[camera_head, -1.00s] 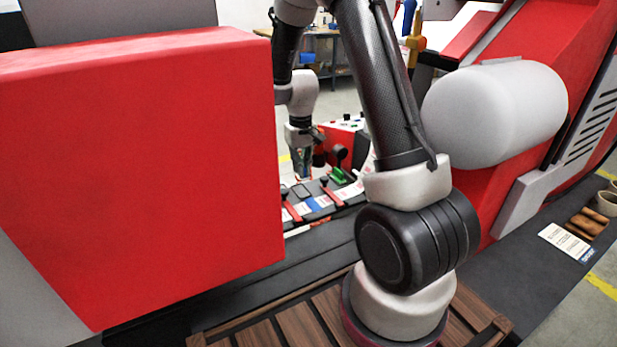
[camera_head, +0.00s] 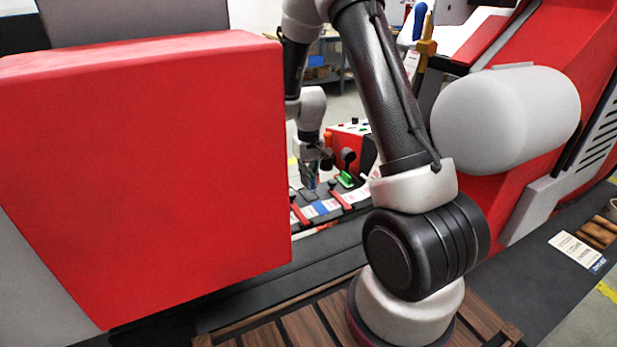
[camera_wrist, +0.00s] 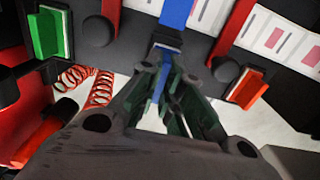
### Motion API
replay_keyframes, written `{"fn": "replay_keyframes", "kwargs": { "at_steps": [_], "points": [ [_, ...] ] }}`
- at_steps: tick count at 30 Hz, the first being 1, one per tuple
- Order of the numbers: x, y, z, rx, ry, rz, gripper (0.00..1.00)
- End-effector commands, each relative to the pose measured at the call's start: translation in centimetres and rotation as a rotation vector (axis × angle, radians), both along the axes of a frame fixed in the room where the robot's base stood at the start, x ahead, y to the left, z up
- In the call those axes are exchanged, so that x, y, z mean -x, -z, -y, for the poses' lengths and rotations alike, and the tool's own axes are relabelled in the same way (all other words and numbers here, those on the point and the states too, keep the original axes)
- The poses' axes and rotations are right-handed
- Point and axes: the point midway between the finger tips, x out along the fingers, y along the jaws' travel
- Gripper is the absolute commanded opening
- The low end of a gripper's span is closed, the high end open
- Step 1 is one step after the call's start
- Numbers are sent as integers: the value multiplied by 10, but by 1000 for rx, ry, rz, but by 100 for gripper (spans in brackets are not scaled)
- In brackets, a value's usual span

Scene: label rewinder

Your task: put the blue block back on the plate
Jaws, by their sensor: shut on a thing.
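My gripper (camera_wrist: 165,80) is shut on a narrow blue piece (camera_wrist: 158,88), which I take to be the blue block; it shows between the fingers in the wrist view. The fingers hide much of it. In the head view my gripper (camera_head: 310,178) points down over the dark machine deck, small and partly shaded. Just beyond the fingertips in the wrist view lies a blue strip (camera_wrist: 177,12) across the white label web. I cannot tell whether the held piece touches the surface below. Which dark surface is the plate is unclear.
Red levers (camera_head: 299,212) flank the label web (camera_head: 308,212). A green block (camera_wrist: 50,35), red coiled cords (camera_wrist: 98,90) and black knobs (camera_wrist: 98,31) stand close to my gripper. A large red housing (camera_head: 150,185) fills the left of the head view.

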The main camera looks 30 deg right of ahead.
Motion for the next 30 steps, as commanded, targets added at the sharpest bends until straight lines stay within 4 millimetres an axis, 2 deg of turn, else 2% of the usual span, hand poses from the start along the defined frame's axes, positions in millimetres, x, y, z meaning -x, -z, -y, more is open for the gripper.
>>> {"fn": "replay_keyframes", "kwargs": {
  "at_steps": [8,30],
  "points": [
    [0,1,0,0,0,0,0],
    [0,18,0,0,0,0,0]
  ]
}}
